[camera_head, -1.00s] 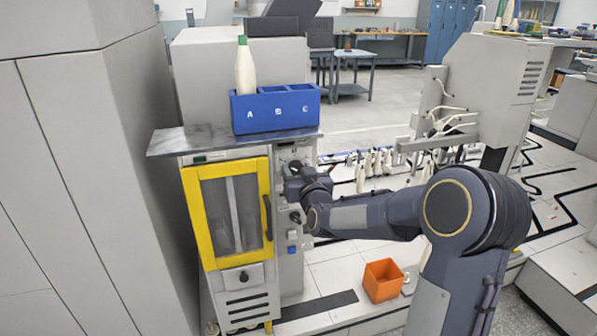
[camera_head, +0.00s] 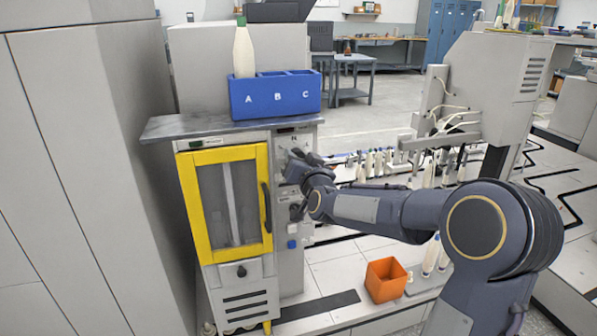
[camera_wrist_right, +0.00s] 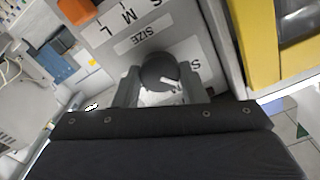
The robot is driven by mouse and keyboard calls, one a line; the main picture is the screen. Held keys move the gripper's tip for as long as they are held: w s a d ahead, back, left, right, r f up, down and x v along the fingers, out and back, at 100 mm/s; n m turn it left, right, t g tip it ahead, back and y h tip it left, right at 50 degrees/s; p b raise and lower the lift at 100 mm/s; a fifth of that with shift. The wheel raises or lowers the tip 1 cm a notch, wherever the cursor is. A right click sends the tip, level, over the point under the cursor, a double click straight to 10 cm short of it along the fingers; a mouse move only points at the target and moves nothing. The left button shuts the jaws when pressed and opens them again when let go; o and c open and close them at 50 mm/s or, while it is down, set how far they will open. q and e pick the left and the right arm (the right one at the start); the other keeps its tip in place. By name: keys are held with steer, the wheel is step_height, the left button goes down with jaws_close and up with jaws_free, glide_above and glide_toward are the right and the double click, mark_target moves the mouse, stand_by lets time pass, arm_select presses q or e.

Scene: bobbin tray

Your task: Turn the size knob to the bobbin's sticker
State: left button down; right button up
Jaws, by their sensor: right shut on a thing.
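The size knob (camera_wrist_right: 158,72) is dark and round with a white pointer mark, beside a SIZE label and the letters S, M and L on the grey panel. My right gripper (camera_wrist_right: 160,88) is shut on it, one finger on each side. In the head view my right gripper (camera_head: 297,168) is at the upper panel right of the yellow door and hides the knob. The bobbin (camera_head: 244,50) is a pale cone with a green tip, upright in compartment A of the blue tray (camera_head: 270,106). No separate sticker can be made out. My left gripper is not in view.
The tray rests on a grey metal shelf (camera_head: 215,126) above the yellow-framed door (camera_head: 187,205). A dark knob and a blue button (camera_head: 292,244) are lower on the panel. An orange bin (camera_head: 386,281) stands on the floor to the right. A tall grey cabinet (camera_head: 85,130) fills the left.

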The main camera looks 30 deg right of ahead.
steer(key=m+b, duration=1.2)
steer(key=m, duration=0.7)
steer(key=shift+f, duration=0.2)
steer(key=shift+m, duration=0.4)
steer(key=o, duration=1)
steer(key=v, duration=0.7)
steer(key=shift+s, duration=0.4)
